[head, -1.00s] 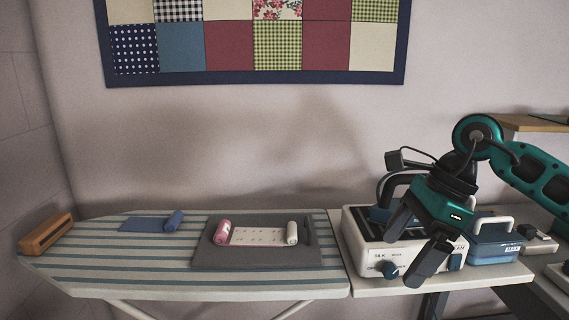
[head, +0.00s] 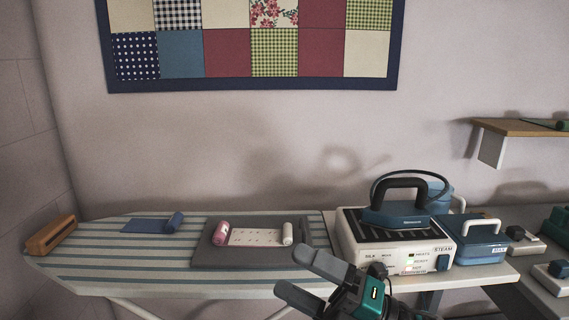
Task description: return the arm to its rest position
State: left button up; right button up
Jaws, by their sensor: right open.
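My right gripper (head: 308,278) is low in the head view, in front of the right end of the ironing board. Its two dark fingers are spread apart and point left, with nothing between them. The teal wrist with a lit panel is at the bottom edge, and the rest of the arm is mostly out of view. My left gripper is not in view.
A striped ironing board (head: 110,268) carries a grey mat (head: 215,258) with a rolled cloth strip (head: 262,237). A blue iron (head: 405,212) stands on a white steam station (head: 392,262). A blue box (head: 482,243) is beside it. A wooden shelf (head: 515,128) is on the right wall.

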jog(key=d+f+m+t+h+p, duration=0.1)
jog(key=d+f+m+t+h, duration=0.5)
jog(key=m, duration=0.6)
jog(key=d+f+m+t+h, duration=0.35)
jog(key=f+m+h, duration=0.4)
jog(key=m, duration=0.35)
jog(key=s+d+f+m+g+h, duration=0.2)
jog(key=s+d+f+m, duration=0.1)
jog(key=s+f, duration=0.3)
jog(key=s+d+f+m+g+h, duration=0.2)
jog(key=s+f+m, duration=0.4)
jog(key=f, duration=0.4)
jog(key=shift+s+d+g+h+p, duration=0.35)
jog(key=shift+s+g+h, duration=0.2)
jog(key=shift+g+h, duration=0.2)
